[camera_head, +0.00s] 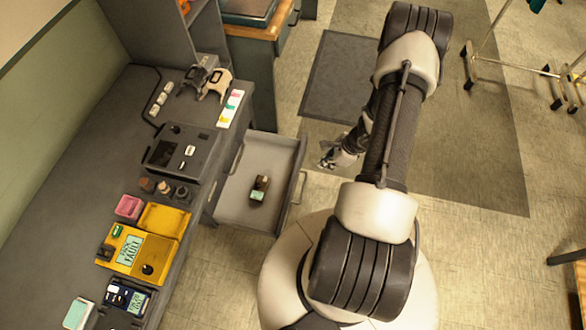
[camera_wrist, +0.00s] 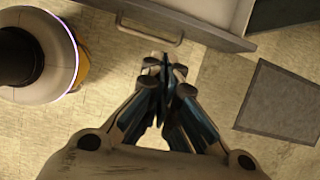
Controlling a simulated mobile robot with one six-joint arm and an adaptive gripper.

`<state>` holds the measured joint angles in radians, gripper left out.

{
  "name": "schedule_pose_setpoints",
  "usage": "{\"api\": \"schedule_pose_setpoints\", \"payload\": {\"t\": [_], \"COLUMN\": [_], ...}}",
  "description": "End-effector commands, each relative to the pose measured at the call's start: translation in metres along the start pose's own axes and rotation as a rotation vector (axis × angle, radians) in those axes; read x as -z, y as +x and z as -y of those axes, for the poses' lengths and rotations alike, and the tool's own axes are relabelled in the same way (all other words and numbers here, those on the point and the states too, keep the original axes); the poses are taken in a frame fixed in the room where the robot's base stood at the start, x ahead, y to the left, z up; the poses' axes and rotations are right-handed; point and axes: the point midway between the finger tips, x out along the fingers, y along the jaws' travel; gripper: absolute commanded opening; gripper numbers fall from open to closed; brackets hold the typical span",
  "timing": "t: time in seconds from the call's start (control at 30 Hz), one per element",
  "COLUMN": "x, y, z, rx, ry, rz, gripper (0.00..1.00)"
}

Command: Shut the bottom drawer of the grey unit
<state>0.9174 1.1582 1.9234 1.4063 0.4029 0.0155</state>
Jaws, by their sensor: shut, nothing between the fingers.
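A grey drawer (camera_head: 250,207) of the grey unit (camera_head: 207,203) stands pulled out in the head view. A small dark and green item (camera_head: 259,188) lies in it. From above I cannot tell which level this drawer is. Its bar handle (camera_head: 298,188) is on the outer front, and a handle also shows in the wrist view (camera_wrist: 150,34) at the top. My gripper (camera_head: 330,160) is to the right of the drawer front, outside the drawer. In the wrist view my gripper (camera_wrist: 165,66) is shut and empty, its fingertips just below the handle in the picture, with no clear contact.
The worktop (camera_head: 75,170) left of the drawer holds a yellow meter (camera_head: 135,252), a black device (camera_head: 180,152) and a clamp-like tool (camera_head: 213,84). A dark mat (camera_head: 340,75) lies on the floor behind. A wheeled rack (camera_head: 510,66) stands far right. Floor around the gripper looks clear.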

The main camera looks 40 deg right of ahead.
Motion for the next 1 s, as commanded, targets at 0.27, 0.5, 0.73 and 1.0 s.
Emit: {"api": "schedule_pose_setpoints", "payload": {"t": [0.27,0.5,0.73,1.0], "x": [0.028,0.028,0.029,-0.003], "y": [0.030,0.074,0.123,0.135], "z": [-0.018,-0.019,-0.020,-0.015], "rx": [-0.013,-0.016,-0.015,-0.013], "ry": [0.115,0.112,0.109,0.108], "rz": [-0.017,-0.016,-0.016,-0.017], "gripper": [0.00,0.00,0.00,0.00]}}
